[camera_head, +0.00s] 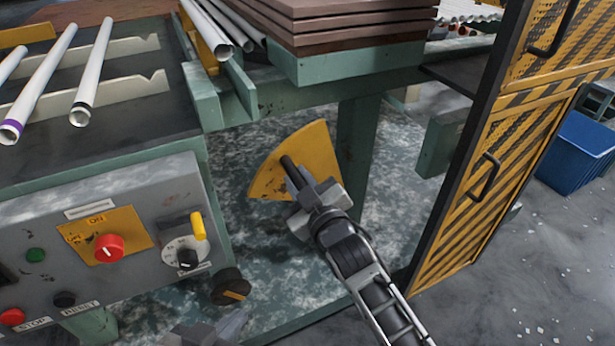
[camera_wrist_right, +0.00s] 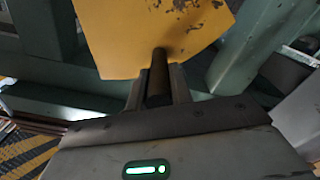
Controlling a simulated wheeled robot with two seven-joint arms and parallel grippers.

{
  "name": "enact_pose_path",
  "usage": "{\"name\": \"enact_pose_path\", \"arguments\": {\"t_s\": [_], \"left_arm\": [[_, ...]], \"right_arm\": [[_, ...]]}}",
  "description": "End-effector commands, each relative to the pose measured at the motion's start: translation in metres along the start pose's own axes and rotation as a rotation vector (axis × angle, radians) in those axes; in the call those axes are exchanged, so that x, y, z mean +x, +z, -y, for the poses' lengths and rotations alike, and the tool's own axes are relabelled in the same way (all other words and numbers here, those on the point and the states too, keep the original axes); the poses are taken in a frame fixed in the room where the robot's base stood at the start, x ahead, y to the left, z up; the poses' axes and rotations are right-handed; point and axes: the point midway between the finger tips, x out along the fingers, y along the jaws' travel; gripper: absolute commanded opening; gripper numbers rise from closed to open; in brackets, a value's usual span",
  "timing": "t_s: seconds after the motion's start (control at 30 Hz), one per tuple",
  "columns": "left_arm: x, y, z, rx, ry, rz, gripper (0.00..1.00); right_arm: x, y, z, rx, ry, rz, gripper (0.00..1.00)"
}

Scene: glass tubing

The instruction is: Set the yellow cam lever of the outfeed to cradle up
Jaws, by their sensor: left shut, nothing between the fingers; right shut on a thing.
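A yellow fan-shaped cam plate (camera_head: 318,150) stands below the outfeed bench, with a dark lever handle (camera_head: 288,163) across it. My right gripper (camera_head: 297,186) is shut on this handle. In the right wrist view the dark handle (camera_wrist_right: 158,76) stands between the two fingers of the right gripper (camera_wrist_right: 157,88), and the worn yellow plate (camera_wrist_right: 150,35) is just beyond. My left gripper (camera_head: 222,326) shows only in part at the bottom edge, shut and empty, away from the lever. The fingers hide part of the handle.
A grey control panel (camera_head: 110,240) with a red knob (camera_head: 109,248) and a small yellow switch (camera_head: 198,226) is at left. White tubes (camera_head: 92,75) lie on the bench above. Brown boards (camera_head: 345,20) are stacked on top. A yellow-black striped guard (camera_head: 465,200) stands close at right.

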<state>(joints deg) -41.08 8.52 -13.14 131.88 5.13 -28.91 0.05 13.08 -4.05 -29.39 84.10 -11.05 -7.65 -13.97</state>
Motion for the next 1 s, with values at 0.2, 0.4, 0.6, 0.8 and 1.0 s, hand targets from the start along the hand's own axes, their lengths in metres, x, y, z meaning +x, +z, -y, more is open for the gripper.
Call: {"name": "enact_pose_path", "arguments": {"t_s": [0.2, 0.4, 0.6, 0.8, 1.0], "left_arm": [[0.002, -0.001, 0.0, 0.001, 0.001, -0.003, 0.0], [0.002, -0.001, 0.0, 0.001, 0.001, -0.004, 0.0], [0.001, 0.0, 0.0, 0.0, 0.001, -0.003, 0.0], [-0.001, -0.001, 0.0, 0.001, -0.001, -0.002, 0.0], [-0.009, -0.011, 0.001, 0.004, -0.009, -0.016, 0.0]], "right_arm": [[0.0, 0.0, 0.002, 0.003, -0.002, 0.001, 0.0], [0.0, 0.0, 0.001, 0.004, -0.002, 0.001, 0.43], [0.0, 0.0, 0.0, 0.003, 0.0, 0.001, 0.43], [-0.009, 0.001, 0.0, 0.002, 0.0, 0.003, 0.43], [-0.047, 0.001, 0.0, 0.003, -0.002, 0.004, 0.43]]}}
